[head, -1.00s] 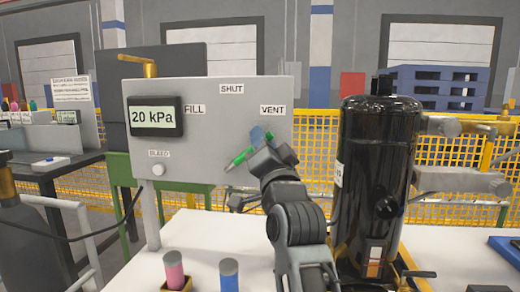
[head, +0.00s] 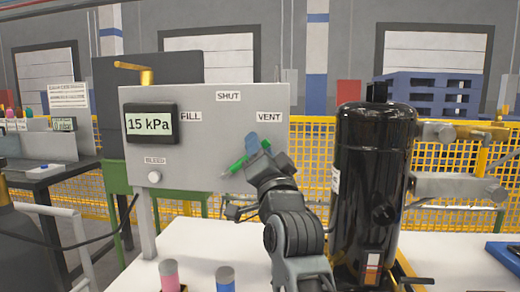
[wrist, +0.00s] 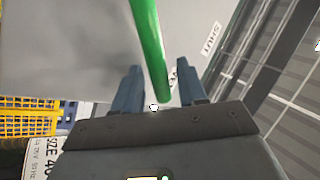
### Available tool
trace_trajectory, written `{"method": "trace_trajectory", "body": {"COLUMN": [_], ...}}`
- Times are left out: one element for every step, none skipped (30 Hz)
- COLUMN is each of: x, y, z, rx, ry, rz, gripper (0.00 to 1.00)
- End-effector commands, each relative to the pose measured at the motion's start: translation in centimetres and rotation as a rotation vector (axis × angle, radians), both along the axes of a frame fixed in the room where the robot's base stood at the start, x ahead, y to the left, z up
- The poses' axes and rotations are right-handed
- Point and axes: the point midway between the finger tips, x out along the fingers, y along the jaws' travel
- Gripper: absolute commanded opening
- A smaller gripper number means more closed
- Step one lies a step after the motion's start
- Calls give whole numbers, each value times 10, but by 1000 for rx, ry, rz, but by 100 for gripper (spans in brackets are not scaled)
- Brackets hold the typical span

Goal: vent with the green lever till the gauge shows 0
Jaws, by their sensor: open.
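The gauge (head: 151,123) on the grey panel (head: 215,100) reads 15 kPa. The green lever (head: 236,167) slants up to the right, its upper end by the VENT label (head: 270,117). My gripper (head: 253,144) is at the lever in front of the panel and partly hides it. In the wrist view the green lever (wrist: 150,45) runs down between the two blue-grey fingertips of my gripper (wrist: 160,80). The fingers stand apart, with a gap on both sides of the lever. I cannot tell whether either one touches it.
FILL (head: 190,116) and SHUT (head: 228,96) labels and a white BLEED button (head: 154,177) are on the panel. A black compressor tank (head: 372,190) stands close to the right of my arm.

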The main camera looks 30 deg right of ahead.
Motion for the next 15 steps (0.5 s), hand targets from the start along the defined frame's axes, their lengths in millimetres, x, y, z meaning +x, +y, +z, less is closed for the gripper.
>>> {"method": "trace_trajectory", "body": {"x": [-4,-8,-13,-17,-22,-27,-31,-35,-41,-44,-48,-52,-55,-57,-60], "y": [2,3,4,6,7,8,9,10,11,11,12,13,14,14,14], "z": [-4,-5,-8,-11,-12,-16,-18,-20,-22,-23,-26,-28,-29,-30,-31], "rx": [-2,-3,-2,-2,-4,-3,-2,-3,-2,-3,-4,-2,-3,-2,-2], "ry": [1,1,1,2,1,2,2,1,1,0,1,0,0,0,0], "rz": [1,2,1,3,3,3,3,2,3,2,3,2,3,2,1], "gripper": [41,41,41,41,41,41,41,41,41,41,41,41,41,41,41]}}
